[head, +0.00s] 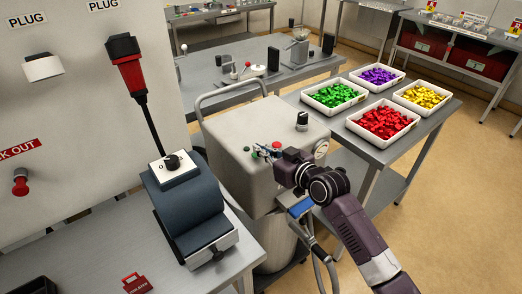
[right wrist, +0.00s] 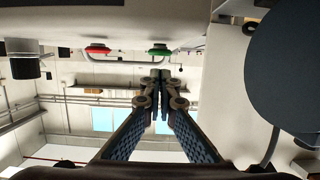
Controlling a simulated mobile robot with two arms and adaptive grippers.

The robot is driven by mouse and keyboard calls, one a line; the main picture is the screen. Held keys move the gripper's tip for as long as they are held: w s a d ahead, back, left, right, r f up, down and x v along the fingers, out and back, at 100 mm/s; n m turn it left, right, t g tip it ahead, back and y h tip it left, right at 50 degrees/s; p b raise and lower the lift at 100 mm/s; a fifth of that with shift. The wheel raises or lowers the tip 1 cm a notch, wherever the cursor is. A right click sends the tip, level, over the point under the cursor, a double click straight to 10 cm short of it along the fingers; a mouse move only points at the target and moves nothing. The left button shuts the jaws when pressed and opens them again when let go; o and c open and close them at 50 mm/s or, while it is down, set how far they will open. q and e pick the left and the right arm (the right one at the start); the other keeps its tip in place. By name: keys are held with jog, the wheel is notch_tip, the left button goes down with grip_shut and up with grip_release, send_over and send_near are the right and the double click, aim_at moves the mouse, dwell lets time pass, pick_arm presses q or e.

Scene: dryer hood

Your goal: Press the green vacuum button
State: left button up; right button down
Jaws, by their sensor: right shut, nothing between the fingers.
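The green button (head: 254,155) is on the front of the beige machine (head: 229,145), to the left of a red button (head: 277,145). My right gripper (head: 264,148) is in front of that panel, with its fingers pointing at the machine near the buttons. In the right wrist view the fingers (right wrist: 161,76) are shut with nothing between them. Their tips show just below the green button (right wrist: 160,49), with the red button (right wrist: 97,49) to the left. I cannot tell whether the tips touch the green button. My left gripper is not in view.
A black knob (head: 302,120) and a round gauge (head: 321,149) are on the machine. A blue-grey device with a dial (head: 173,162) stands on the left table. White bins of colored pieces (head: 335,96) stand on the right table. The floor at right is clear.

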jog(key=shift+d+f, duration=0.1)
jog(key=shift+f, duration=0.65)
jog(key=shift+f, duration=0.1)
